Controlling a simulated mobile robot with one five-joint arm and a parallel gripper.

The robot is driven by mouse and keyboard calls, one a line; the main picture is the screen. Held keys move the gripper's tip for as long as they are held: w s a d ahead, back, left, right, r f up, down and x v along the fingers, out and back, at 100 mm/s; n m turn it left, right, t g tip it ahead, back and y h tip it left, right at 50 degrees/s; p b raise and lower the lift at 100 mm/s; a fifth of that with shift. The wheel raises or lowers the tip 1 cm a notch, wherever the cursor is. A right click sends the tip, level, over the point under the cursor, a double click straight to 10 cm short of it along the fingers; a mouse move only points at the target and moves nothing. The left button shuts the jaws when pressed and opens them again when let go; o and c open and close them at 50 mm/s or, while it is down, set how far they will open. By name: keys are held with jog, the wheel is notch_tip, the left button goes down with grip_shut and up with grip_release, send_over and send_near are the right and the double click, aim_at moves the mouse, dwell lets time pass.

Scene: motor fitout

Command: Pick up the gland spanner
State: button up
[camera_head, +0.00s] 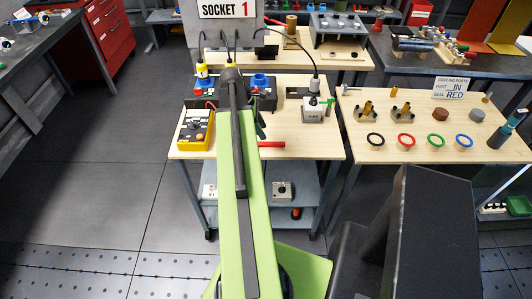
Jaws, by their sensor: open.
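A short red bar (271,144) lies near the front edge of the middle wooden bench (310,146). It could be the handle of the gland spanner; its left end is hidden behind my arm, so I cannot tell for sure. My gripper (231,74) is at the far end of my green arm, over the bench and beyond the red bar. It is open, but its fingers are small and dark against the things behind, and I see nothing held.
A dark unit with red and blue fittings (262,82) is behind. The right bench (350,125) holds coloured rings and fittings. Floor is clear at left.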

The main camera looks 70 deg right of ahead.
aim_at(269, 143)
jog(key=shift+b+x, duration=0.35)
jog(key=shift+x, duration=0.75)
jog(key=b+x, duration=0.5)
jog(key=shift+w+f, duration=0.25)
jog(key=shift+w, duration=0.05)
jog(key=shift+r, duration=0.2)
jog(key=shift+c, duration=0.4)
grip_shut()
